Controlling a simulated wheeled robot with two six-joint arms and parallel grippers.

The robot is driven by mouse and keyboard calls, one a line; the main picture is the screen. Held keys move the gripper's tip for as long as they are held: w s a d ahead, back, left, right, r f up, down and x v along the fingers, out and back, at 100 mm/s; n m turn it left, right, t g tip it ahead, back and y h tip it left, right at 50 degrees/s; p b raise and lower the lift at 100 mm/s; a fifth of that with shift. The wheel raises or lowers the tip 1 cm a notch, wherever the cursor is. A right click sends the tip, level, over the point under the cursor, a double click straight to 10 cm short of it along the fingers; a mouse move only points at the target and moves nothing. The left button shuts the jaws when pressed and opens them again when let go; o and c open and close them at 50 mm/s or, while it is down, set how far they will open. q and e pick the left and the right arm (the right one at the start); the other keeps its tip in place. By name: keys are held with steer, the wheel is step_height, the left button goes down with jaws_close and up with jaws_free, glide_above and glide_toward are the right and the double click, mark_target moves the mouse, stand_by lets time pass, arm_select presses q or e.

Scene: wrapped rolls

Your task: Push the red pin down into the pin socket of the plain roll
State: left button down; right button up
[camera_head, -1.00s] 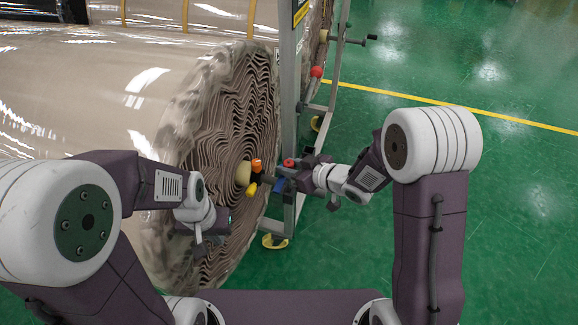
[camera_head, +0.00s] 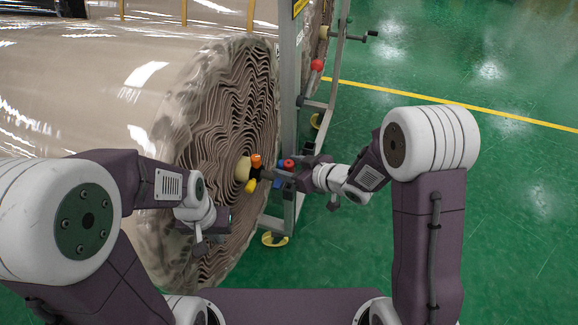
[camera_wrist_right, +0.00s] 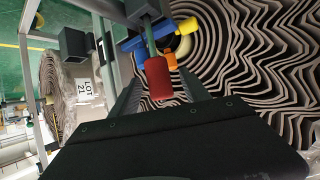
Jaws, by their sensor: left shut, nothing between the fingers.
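The red pin (camera_head: 288,163) shows beside blue parts (camera_head: 279,184) at the end of the near, unlabelled roll (camera_head: 265,110). In the right wrist view the red pin (camera_wrist_right: 159,78) lies between the two spread fingers of my right gripper (camera_wrist_right: 160,98), with no clear contact. In the head view my right gripper (camera_head: 285,174) is at the pin from the right; its fingertips are partly hidden. I cannot make out the pin socket. My left gripper (camera_head: 222,217) is shut and empty, in front of the roll's end face, lower left of the pin.
A cream core (camera_head: 242,171) with orange (camera_head: 256,160) and yellow (camera_head: 250,187) handles sits at the roll's centre. A grey metal frame (camera_head: 289,75) stands beside it. A second roll behind carries a LOT 21 label (camera_wrist_right: 84,89). Green floor at the right is clear.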

steer(key=p+v, duration=0.1)
steer(key=v, duration=0.8)
steer(key=shift+p, duration=0.4)
steer(key=shift+s, duration=0.1)
